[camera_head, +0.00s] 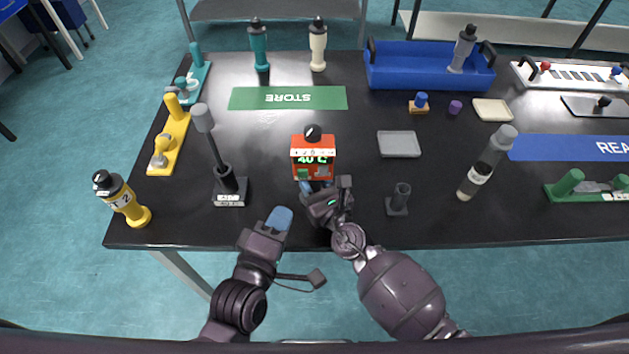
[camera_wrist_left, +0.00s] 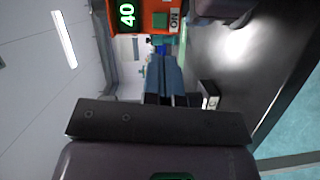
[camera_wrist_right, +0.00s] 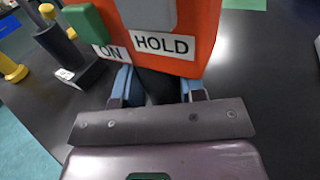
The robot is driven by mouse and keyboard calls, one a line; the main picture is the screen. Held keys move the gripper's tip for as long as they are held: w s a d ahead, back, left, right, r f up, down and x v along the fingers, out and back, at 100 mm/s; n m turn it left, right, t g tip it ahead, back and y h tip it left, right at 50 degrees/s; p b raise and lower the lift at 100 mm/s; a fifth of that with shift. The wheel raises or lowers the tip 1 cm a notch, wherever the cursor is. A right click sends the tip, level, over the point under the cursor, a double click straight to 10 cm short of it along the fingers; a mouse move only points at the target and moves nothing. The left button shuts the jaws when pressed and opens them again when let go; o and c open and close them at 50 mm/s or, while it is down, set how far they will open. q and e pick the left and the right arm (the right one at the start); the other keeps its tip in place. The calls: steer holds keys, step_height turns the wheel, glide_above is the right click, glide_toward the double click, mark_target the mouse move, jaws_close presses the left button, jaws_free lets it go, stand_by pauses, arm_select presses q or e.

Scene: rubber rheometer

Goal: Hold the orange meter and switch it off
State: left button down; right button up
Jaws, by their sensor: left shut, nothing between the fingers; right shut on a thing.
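The orange meter (camera_head: 328,157) has a black knob (camera_head: 312,132) on top and a lit display reading 40 C. Its green button (camera_wrist_right: 86,21) sits above an ON label, its grey button (camera_wrist_right: 148,10) above a HOLD label. My right gripper (camera_head: 318,187) is shut on the meter's dark lower part (camera_wrist_right: 158,88), below the labels; it also shows in the right wrist view (camera_wrist_right: 157,85). My left gripper (camera_head: 281,215) is shut and empty, in front and left of the meter, fingers toward the green button in the left wrist view (camera_wrist_left: 163,62).
A black stand with a grey-topped rod (camera_head: 230,190) is left of the meter. A small black holder (camera_head: 397,203) and a grey tray (camera_head: 399,144) are to its right. A green STORE mat (camera_head: 245,98) lies behind. The table's front edge is close to both grippers.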

arm_select(q)
steer(key=shift+w+r, duration=0.1)
stand_by(0.4)
steer(key=m+g+h, duration=0.4)
steer(key=m+g, duration=0.2)
steer(key=m, duration=0.9)
glide_toward(319, 177)
steer(key=shift+s+d+x, duration=0.1)
steer(key=shift+s+x, duration=0.05)
steer(key=shift+x, duration=0.75)
steer(key=shift+s+d+x, duration=0.1)
steer(key=shift+s+x, duration=0.05)
steer(key=shift+x, duration=0.75)
steer(key=shift+w, duration=0.1)
stand_by(0.5)
steer(key=shift+w, duration=0.35)
